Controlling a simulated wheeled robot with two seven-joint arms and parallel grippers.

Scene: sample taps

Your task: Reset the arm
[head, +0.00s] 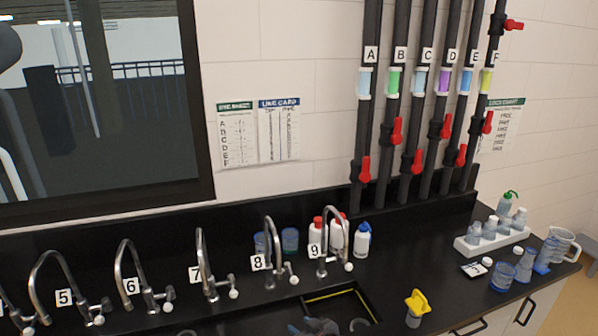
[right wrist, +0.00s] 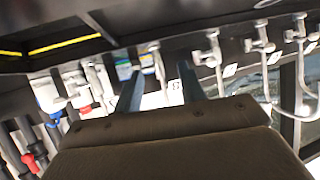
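My right gripper (right wrist: 160,72) shows in the right wrist view, which looks upside down along it. Its two blue-grey fingers stand apart, with nothing held between them. Beyond the fingers are the blue beakers, white bottles and taps of the bench back, at a distance. In the head view, blue-grey shapes (head: 313,326) show low in the picture at the sink. I cannot tell whether they are part of my gripper or glassware. My left gripper is in neither view.
Curved numbered taps (head: 203,262) line the black bench. White bottles (head: 316,238) stand behind tap 9. A yellow-topped item (head: 415,307) stands right of the sink. A white rack (head: 492,238) and glassware are farther right. Lettered pipes with red valves (head: 365,168) rise behind.

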